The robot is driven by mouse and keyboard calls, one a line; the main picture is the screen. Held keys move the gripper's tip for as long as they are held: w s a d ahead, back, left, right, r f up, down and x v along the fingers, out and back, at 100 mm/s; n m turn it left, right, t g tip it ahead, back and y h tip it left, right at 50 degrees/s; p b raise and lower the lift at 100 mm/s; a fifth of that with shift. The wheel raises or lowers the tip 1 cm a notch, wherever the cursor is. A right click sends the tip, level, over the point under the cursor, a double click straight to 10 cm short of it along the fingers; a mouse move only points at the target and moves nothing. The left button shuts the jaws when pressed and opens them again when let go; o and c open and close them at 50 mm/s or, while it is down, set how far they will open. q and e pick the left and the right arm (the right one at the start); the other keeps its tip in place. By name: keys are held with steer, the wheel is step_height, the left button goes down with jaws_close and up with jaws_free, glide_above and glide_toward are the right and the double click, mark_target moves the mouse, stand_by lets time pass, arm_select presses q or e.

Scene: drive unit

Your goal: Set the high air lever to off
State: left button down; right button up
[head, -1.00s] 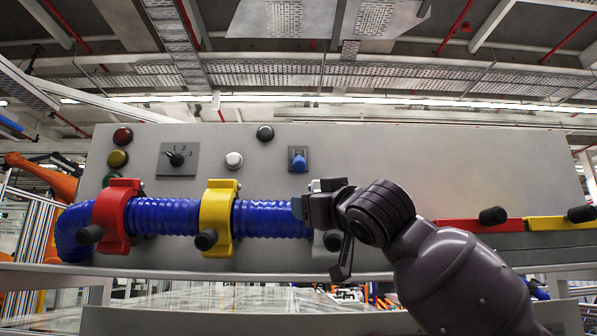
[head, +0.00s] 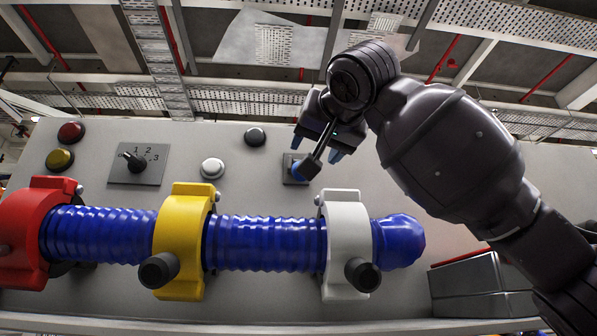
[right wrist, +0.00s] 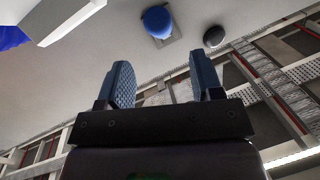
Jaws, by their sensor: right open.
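A small blue knob (head: 303,170) sits on a grey square plate on the panel (head: 390,160). It also shows in the right wrist view (right wrist: 157,21), beyond the fingertips. No label tells which control is the high air lever. My right gripper (head: 317,150) is in front of the panel by the blue knob and partly covers its plate. In the right wrist view its two fingers (right wrist: 162,82) are apart with nothing between them, and the knob is clear of them. My left gripper is not in view.
Below runs a blue ribbed hose (head: 265,242) with red (head: 22,235), yellow (head: 180,245) and white (head: 347,240) clamps. A dial (head: 134,163), a white button (head: 212,168) and a black button (head: 255,137) are to the left. Grey blocks (head: 480,285) stand at lower right.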

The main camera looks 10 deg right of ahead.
steer(key=w+p, duration=0.1)
steer(key=w, duration=0.1)
steer(key=w+a+p, duration=0.1)
steer(key=w, duration=0.2)
steer(key=w+p, duration=0.1)
steer(key=w, duration=0.2)
steer(key=shift+a, duration=0.2)
steer(key=shift+w+a, duration=0.15)
steer(key=shift+w, duration=0.6)
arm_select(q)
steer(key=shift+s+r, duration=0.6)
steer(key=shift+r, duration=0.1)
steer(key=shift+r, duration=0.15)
arm_select(e)
jaws_close()
